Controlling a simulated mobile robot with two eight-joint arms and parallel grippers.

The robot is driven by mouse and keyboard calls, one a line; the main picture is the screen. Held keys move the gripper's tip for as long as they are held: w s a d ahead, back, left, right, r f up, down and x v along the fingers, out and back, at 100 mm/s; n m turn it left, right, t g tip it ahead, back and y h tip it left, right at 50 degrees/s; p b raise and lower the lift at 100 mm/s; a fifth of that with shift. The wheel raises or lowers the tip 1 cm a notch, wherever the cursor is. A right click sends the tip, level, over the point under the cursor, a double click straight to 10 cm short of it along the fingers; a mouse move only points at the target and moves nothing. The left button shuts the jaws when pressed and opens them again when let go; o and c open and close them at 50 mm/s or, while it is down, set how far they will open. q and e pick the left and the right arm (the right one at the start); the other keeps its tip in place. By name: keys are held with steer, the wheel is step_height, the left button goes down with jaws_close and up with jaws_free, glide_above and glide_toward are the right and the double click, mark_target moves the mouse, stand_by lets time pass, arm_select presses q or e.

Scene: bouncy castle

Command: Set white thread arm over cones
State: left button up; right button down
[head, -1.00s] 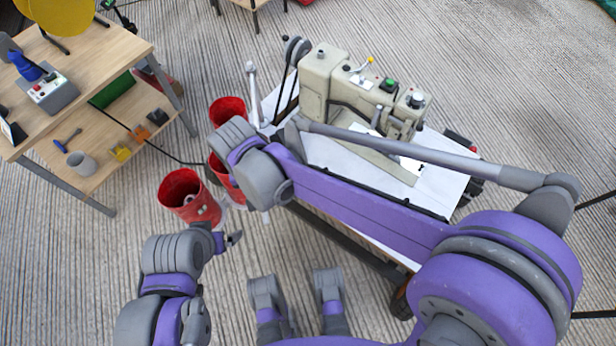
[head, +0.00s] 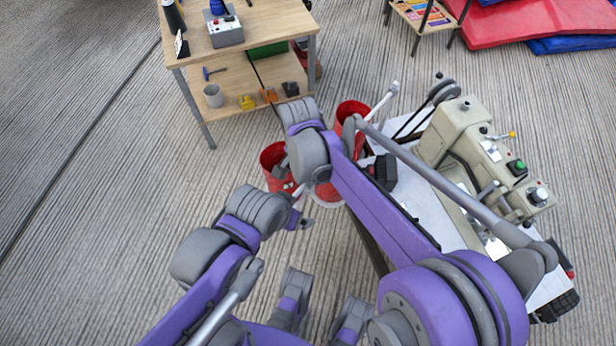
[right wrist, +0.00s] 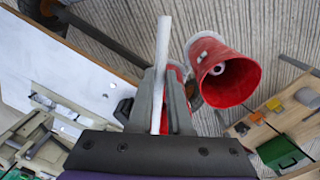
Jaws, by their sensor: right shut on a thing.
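The white thread arm (right wrist: 163,60) is a thin pale rod. My right gripper (right wrist: 160,100) is shut on it in the right wrist view, and the rod points up past the fingertips. In the head view my right wrist mostly hides this gripper. Red hollow cones stand below and around it: one at the back (head: 352,112), one at the left (head: 274,160), one at the front (head: 326,196). In the right wrist view one cone (right wrist: 232,88) is right of the rod, and another is partly hidden behind the fingers. My left gripper (head: 301,213) is near the front cone; its jaw opening is unclear.
A beige sewing machine (head: 468,140) sits on a white-topped cart (head: 425,205) at the right. A wooden table (head: 268,22) with a lower shelf stands at upper left. The floor at left is clear.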

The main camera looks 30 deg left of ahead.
steer(key=c, duration=0.8)
jaws_free()
steer(key=shift+w+a, duration=0.15)
steer(key=shift+a, duration=0.25)
steer(key=shift+c, duration=0.2)
steer(key=shift+d, duration=0.1)
step_height(320, 180, up, 11)
steer(key=p, duration=0.2)
steer(key=shift+a, duration=0.4)
steer(key=shift+d+f, duration=0.1)
